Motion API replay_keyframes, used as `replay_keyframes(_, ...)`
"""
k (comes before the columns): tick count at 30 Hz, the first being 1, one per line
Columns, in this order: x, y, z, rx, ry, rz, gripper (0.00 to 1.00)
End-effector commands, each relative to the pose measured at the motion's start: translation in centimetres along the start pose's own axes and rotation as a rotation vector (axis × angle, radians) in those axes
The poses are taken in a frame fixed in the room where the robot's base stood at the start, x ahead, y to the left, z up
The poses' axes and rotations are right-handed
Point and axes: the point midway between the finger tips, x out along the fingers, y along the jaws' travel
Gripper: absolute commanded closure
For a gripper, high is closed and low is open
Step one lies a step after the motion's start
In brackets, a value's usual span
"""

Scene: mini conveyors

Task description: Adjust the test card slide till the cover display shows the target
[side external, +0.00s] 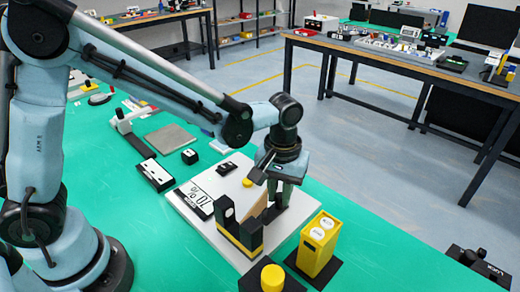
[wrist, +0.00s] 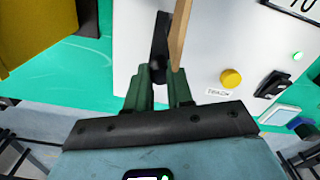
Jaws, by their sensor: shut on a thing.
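A tan upright test card (side external: 252,207) stands on a white panel (side external: 185,212), beside a black-and-yellow sensor block (side external: 238,235). My gripper (side external: 283,200) is down at the panel, at the dark part of the card's slide. In the wrist view, the fingers of my gripper (wrist: 160,88) are closed around the black slide piece (wrist: 158,55); the card edge (wrist: 180,35) rises just right of it. The exact contact is partly hidden by the fingers. The cover display (side external: 198,200) appears upside down and seems to read 70 %; only part of it (wrist: 292,5) shows in the wrist view.
A yellow button (wrist: 231,78) with a label and a black switch (wrist: 272,84) sit on the panel. A yellow box (side external: 319,244) stands close right of my gripper. A yellow-topped block (side external: 272,278) stands in front.

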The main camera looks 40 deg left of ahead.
Motion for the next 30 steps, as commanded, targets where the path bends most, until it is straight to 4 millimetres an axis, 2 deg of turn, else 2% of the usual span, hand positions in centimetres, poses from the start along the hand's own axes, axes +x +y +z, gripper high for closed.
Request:
replay_keyframes(6, 0.0, 0.0, 0.0, 0.000, -0.002, 0.000, 1.00)
replay_keyframes(7, 0.0, 0.0, 0.0, 0.000, -0.003, 0.000, 0.77)
replay_keyframes(12, 0.0, 0.0, 0.0, 0.000, -0.002, 0.000, 0.53)
replay_keyframes(23, -0.3, 0.0, 0.0, 0.000, -0.001, 0.000, 0.53)
replay_keyframes(26, -1.2, 0.0, 0.0, 0.000, -0.001, 0.000, 0.53)
replay_keyframes(30, -3.3, 0.0, 0.0, 0.000, -0.001, 0.000, 0.53)
